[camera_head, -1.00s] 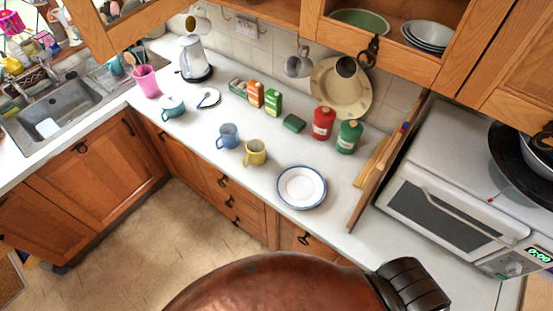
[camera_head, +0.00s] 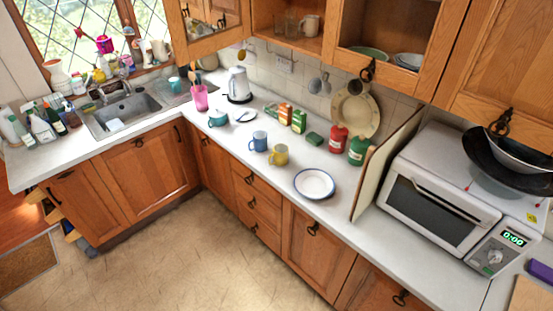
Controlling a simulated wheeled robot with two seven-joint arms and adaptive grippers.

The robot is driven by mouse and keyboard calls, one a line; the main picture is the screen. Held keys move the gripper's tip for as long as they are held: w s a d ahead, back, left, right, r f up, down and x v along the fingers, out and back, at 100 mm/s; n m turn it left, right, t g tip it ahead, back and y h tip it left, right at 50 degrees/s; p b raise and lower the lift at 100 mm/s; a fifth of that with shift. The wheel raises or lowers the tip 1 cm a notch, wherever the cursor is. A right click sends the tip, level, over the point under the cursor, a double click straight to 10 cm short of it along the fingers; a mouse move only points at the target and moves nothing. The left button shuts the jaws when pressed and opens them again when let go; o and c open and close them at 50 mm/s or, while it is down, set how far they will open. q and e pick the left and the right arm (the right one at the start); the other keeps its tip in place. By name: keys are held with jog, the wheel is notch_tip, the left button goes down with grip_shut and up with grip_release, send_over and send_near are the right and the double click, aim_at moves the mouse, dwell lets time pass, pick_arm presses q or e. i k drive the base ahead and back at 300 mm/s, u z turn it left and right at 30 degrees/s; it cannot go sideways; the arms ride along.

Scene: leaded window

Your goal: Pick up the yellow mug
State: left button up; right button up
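The yellow mug (camera_head: 279,155) stands upright on the white countertop (camera_head: 262,178), near its front edge. A blue mug (camera_head: 259,141) stands just to its left, and a white plate with a blue rim (camera_head: 314,184) lies to its right. Neither of my grippers shows in the head view, and nothing of mine is touching the mug.
Green and red canisters (camera_head: 338,139), small boxes (camera_head: 285,114) and a dark green item (camera_head: 315,139) stand behind the mugs. A white microwave (camera_head: 435,200) is at the right. A kettle (camera_head: 238,85), pink cup (camera_head: 200,98) and sink (camera_head: 125,108) are at the left. The floor is clear.

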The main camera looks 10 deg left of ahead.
aim_at(281, 151)
jog(key=u, duration=0.55)
jog(key=i, duration=0.65)
jog(key=u, duration=0.55)
jog(key=i, duration=0.7)
jog(key=z, duration=0.65)
jog(key=i, duration=0.65)
jog(key=z, duration=0.65)
